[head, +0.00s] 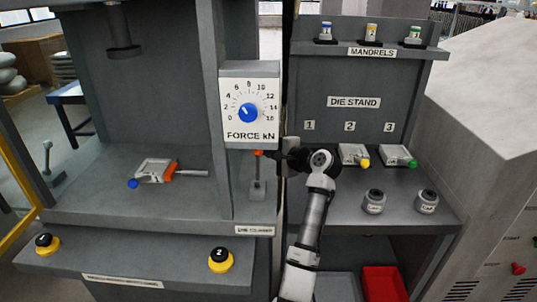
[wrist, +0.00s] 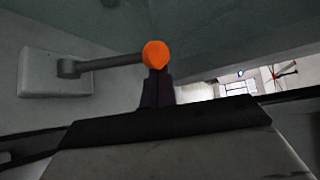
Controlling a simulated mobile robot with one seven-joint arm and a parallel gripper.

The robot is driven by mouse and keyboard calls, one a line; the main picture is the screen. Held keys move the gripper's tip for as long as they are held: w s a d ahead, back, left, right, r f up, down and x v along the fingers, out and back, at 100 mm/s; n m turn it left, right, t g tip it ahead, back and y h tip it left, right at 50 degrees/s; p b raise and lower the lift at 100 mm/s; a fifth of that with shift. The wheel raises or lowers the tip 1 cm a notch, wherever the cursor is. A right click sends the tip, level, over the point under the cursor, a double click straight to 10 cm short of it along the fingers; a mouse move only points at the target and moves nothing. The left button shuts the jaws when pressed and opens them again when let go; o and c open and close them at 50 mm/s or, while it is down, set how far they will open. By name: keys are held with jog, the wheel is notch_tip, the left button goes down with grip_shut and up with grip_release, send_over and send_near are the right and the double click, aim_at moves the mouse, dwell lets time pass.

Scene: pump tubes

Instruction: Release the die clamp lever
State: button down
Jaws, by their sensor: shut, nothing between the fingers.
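The die clamp lever (head: 257,178) is a grey rod with an orange knob, standing upright on a small base above the DIE CLAMP label (head: 255,230). The wrist view shows its rod (wrist: 105,63) running from a grey base plate to the orange knob (wrist: 155,53). My gripper (head: 274,155) is just right of the knob in the head view. In the wrist view its dark fingers (wrist: 157,88) are shut together, with the knob in line with their tips. I cannot tell whether they touch it. Nothing is held.
A die (head: 155,171) with a blue knob lies on the press bed to the left. The force dial (head: 249,105) is on the column above the lever. The die stand (head: 354,103) on the right carries dies and round parts. A red bin (head: 384,284) is below.

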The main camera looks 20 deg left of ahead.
jog(key=shift+s, duration=0.1)
jog(key=s+n+y+b, duration=0.1)
jog(key=b, duration=0.1)
jog(key=s+n+t+y+b, duration=0.1)
jog(key=b, duration=0.2)
jog(key=s+d+n+t+b, duration=0.1)
jog(key=b, duration=0.2)
jog(key=shift+s+r+y, duration=0.25)
jog(key=shift+s+y, duration=0.1)
jog(key=shift+y, duration=0.05)
jog(key=s+d+n+y+b, duration=0.2)
jog(key=s+n+y+b, duration=0.2)
jog(key=b, duration=0.9)
jog(key=shift+s+f+n+y+b, duration=0.35)
jog(key=shift+s+f+n+y, duration=0.05)
jog(key=shift+s+n, duration=1)
jog(key=shift+s, duration=0.1)
jog(key=s+d, duration=0.2)
jog(key=d, duration=0.5)
jog(key=s+d+f, duration=0.1)
jog(key=s+d, duration=0.2)
jog(key=d, duration=0.3)
jog(key=shift+s+d+f+b, duration=0.15)
jog(key=shift+s+d+b, duration=0.1)
jog(key=shift+d+b, duration=0.15)
